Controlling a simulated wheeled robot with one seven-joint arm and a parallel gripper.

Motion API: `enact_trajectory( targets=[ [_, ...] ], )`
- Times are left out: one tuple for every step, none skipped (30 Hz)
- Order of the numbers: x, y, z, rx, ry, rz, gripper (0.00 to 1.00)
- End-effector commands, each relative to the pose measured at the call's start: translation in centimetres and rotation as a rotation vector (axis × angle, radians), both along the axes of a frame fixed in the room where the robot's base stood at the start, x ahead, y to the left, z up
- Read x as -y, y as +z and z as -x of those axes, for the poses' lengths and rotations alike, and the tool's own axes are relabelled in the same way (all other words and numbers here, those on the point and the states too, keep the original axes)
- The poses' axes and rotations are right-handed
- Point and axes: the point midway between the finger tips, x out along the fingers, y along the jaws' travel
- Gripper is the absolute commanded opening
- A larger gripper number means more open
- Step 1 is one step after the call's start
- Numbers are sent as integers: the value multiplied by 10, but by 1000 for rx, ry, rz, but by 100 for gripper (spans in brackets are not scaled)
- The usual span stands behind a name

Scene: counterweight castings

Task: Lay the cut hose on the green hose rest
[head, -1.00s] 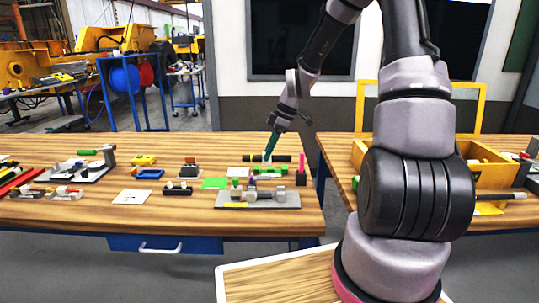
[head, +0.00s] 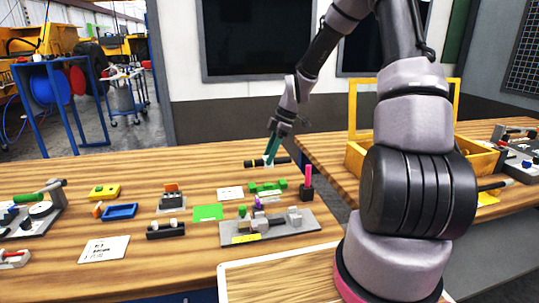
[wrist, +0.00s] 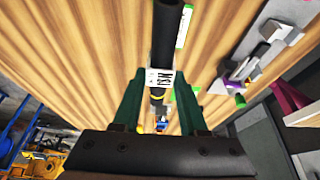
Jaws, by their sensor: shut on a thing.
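The cut hose (head: 254,163) is a short black tube with a white label, lying crosswise in my gripper (head: 270,158). In the wrist view, the hose (wrist: 168,35) runs away from between the two green fingers of my gripper (wrist: 160,92), which are shut on it near its white label. The green hose rest (head: 268,187) is a low green block on the wooden table, below the hose in the head view. The hose is apart from the rest. I cannot tell its exact height above the table.
A grey fixture plate (head: 240,229) lies in front of the rest. A pink post in a dark block (head: 307,184) stands right of it. A white card (head: 230,193) and green square (head: 208,212) lie left. A yellow crate (head: 478,161) is on the right table, across a gap.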

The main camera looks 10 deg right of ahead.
Motion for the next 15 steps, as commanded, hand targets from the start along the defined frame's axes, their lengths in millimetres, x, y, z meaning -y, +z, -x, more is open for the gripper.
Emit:
enact_trajectory(
  targets=[
    [0,0,0,0,0,0,0],
    [0,0,0,0,0,0,0],
    [0,-2,0,-1,0,0,0],
    [0,-4,0,-2,0,0,0],
    [0,-5,0,-2,0,-1,0],
    [0,-8,0,-2,0,-1,0],
    [0,-11,0,-2,0,-1,0],
    [0,-13,0,-2,0,-1,0],
    [0,-17,0,-2,0,-1,0],
    [0,-20,0,-4,-1,-1,0],
    [0,-23,0,-4,-1,-1,0],
    [0,-27,0,-3,-1,-1,0],
    [0,-29,0,-3,-1,-1,0],
    [0,-32,0,-3,-1,-1,0],
    [0,-36,0,-3,-1,-1,0]
  ],
)
